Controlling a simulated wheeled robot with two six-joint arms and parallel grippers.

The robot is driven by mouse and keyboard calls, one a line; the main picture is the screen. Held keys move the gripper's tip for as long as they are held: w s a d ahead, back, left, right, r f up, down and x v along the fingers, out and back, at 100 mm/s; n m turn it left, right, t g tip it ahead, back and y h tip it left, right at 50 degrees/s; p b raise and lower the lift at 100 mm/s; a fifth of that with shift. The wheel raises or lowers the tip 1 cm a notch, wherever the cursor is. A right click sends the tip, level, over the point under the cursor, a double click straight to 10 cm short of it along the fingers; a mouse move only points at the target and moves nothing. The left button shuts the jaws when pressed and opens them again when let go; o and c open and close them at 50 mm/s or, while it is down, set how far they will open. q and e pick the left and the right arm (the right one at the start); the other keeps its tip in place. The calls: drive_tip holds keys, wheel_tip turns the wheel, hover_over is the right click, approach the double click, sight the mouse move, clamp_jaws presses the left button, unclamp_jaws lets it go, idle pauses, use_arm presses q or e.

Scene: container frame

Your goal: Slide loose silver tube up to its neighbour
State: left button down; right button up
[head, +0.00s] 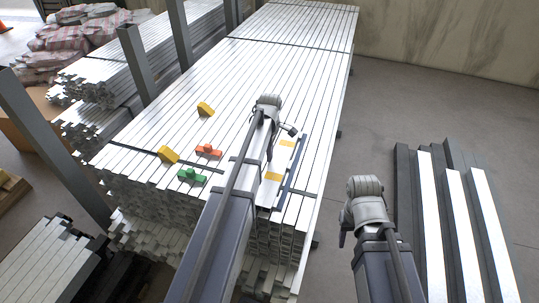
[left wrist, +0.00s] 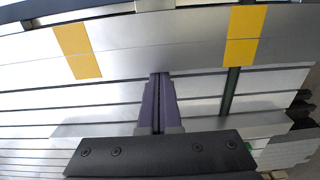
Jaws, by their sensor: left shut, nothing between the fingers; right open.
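Silver tubes lie side by side on the stack, and two yellow patches mark the wide silver surface at its right side (head: 268,194). In the left wrist view this surface (left wrist: 165,52) has a left yellow patch (left wrist: 77,52) and a right yellow patch (left wrist: 244,35). A thin seam crosses both patches, with no wide gap visible there. I cannot tell which side is the loose tube. My left gripper (left wrist: 158,77) is shut and empty, its tips at the surface's lower edge between the patches. In the head view my left arm hides part of the tubes.
A dark blue bar (head: 291,173) lies right of the patches. Green (head: 191,176) and red (head: 208,151) blocks and yellow wedges (head: 205,109) sit on the stack left of my arm. Grey posts (head: 138,62) stand at left. More tubes (head: 432,220) lie on the floor at right.

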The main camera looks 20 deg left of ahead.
use_arm(q)
drive_tip(key=a, duration=0.4)
drive_tip(key=shift+s+r, duration=0.1)
drive_tip(key=shift+r, duration=0.05)
wheel_tip(320, 180, up, 10)
drive_tip(key=p, duration=1)
drive_tip(key=shift+d, duration=0.15)
drive_tip(key=s+d+m+y, duration=0.1)
drive_tip(key=s+d+m, duration=2.2)
drive_tip(key=s+d, duration=0.15)
wheel_tip(320, 180, up, 14)
drive_tip(key=w+p, duration=0.1)
drive_tip(key=p, duration=1.3)
drive_tip(key=shift+w+n, duration=0.3)
